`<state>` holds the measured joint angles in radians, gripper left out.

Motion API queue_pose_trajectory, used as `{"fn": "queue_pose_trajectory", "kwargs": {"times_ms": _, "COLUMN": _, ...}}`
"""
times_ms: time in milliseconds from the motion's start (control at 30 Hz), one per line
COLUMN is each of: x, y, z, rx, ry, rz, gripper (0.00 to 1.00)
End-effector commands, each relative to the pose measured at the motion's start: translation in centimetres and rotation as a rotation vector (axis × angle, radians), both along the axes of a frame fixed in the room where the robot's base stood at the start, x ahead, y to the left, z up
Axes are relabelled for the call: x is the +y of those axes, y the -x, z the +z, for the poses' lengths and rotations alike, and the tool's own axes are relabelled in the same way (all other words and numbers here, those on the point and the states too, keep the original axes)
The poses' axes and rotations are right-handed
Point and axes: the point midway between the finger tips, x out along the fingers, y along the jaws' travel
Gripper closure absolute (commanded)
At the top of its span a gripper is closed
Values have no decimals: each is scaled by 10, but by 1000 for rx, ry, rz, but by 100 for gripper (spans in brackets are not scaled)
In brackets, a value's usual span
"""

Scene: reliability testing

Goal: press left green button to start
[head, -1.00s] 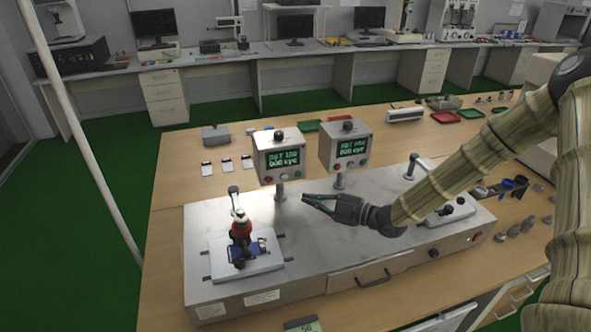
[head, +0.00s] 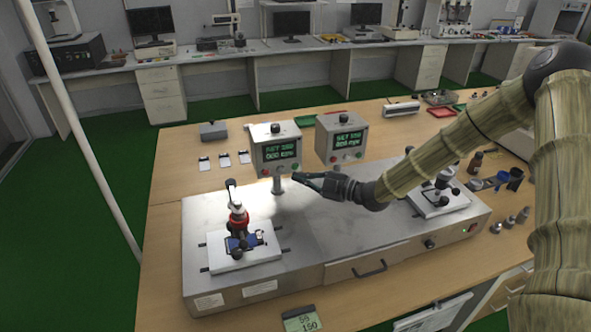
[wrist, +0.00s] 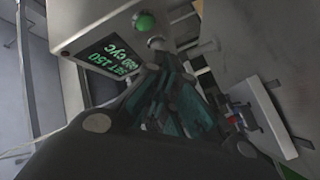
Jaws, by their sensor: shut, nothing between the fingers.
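The left control box (head: 276,148) is grey, with a green-lit display, and stands on a post above the metal test bench. Its green button (head: 294,167) is at the lower right of its face. It also shows large and round in the wrist view (wrist: 143,20), with a paler button beside it. My gripper (head: 296,178) is shut and empty, its fingertips just below the green button in the head view. In the wrist view my fingertips (wrist: 162,62) lie close to the box's button edge, apart from the green button. Whether they touch the box is unclear.
A red-and-black clamp fixture (head: 238,222) stands on the bench's left plate; another fixture (head: 440,195) is at the right. The bench top (head: 310,235) between them is bare.

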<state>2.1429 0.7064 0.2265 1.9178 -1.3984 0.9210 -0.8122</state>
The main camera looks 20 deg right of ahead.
Motion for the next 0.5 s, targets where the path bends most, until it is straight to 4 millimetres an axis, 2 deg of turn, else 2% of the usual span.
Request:
{"fn": "queue_pose_trajectory", "kwargs": {"times_ms": 200, "x": 1, "y": -18, "z": -2, "rx": 0, "ry": 1, "rz": 1, "gripper": 100}}
{"fn": "queue_pose_trajectory", "kwargs": {"times_ms": 500, "x": 1, "y": -24, "z": 0, "rx": 1, "ry": 1, "rz": 1, "gripper": 100}}
